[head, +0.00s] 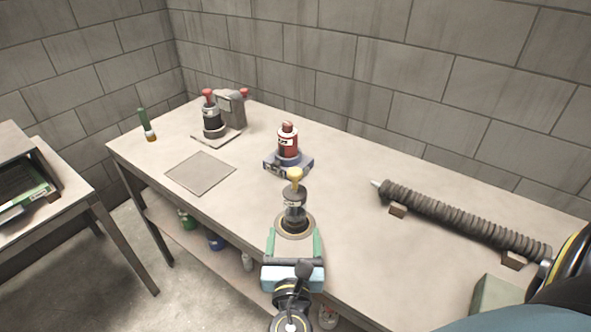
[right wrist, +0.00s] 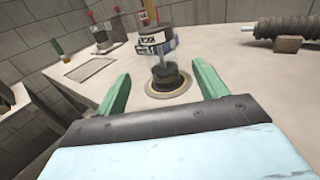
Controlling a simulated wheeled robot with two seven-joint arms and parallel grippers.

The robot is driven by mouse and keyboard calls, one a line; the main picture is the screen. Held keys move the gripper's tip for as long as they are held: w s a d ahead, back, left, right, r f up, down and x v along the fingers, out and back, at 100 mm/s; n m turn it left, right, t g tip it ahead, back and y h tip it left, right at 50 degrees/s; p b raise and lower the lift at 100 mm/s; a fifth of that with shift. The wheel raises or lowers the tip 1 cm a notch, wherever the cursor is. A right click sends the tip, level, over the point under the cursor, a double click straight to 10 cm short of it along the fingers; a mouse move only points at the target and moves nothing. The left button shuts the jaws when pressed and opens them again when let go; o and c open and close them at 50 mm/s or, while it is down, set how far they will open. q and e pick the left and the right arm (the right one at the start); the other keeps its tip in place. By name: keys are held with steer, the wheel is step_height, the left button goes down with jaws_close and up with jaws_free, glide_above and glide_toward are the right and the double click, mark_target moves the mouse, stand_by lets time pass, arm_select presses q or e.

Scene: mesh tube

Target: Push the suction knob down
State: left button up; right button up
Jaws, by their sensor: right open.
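A dark upright device with a yellow knob (head: 295,174) on top stands on a round base (head: 295,224) near the table's front edge; I take this knob to be the suction knob. The knob stands raised above the dark body (head: 294,197). My right gripper (head: 294,236) is open and empty, low at the front of the device, one green finger on each side of the base. In the right wrist view, the round base (right wrist: 168,90) shows between the spread fingers of my right gripper (right wrist: 160,72). I cannot tell whether the fingers touch it. My left gripper is not in view.
A red bottle on a blue-grey stand (head: 288,150) is close behind the device. A ribbed dark tube (head: 460,217) lies on supports at the right. A grey machine with red knobs (head: 225,112), a flat plate (head: 201,172) and a green-handled tool (head: 146,124) are at the left.

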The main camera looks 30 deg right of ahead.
steer(key=shift+c, duration=0.6)
steer(key=r+p, duration=0.1)
steer(key=a+r+m+g+h+p, duration=0.1)
steer(key=r+p, duration=0.1)
steer(key=w+a+r+h+p, duration=0.1)
steer(key=shift+r+m+g, duration=0.35)
steer(key=shift+m+g, duration=0.05)
steer(key=c, duration=0.3)
steer(key=m+g+h+p, duration=0.2)
steer(key=g+h+p, duration=0.1)
steer(key=p, duration=0.1)
glide_toward(292, 178)
steer(key=x, duration=1.1)
steer(key=shift+w+d, duration=0.25)
steer(key=shift+d, duration=0.05)
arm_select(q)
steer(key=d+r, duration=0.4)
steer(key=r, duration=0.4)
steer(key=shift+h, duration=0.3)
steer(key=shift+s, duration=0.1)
arm_select(e)
jaws_close()
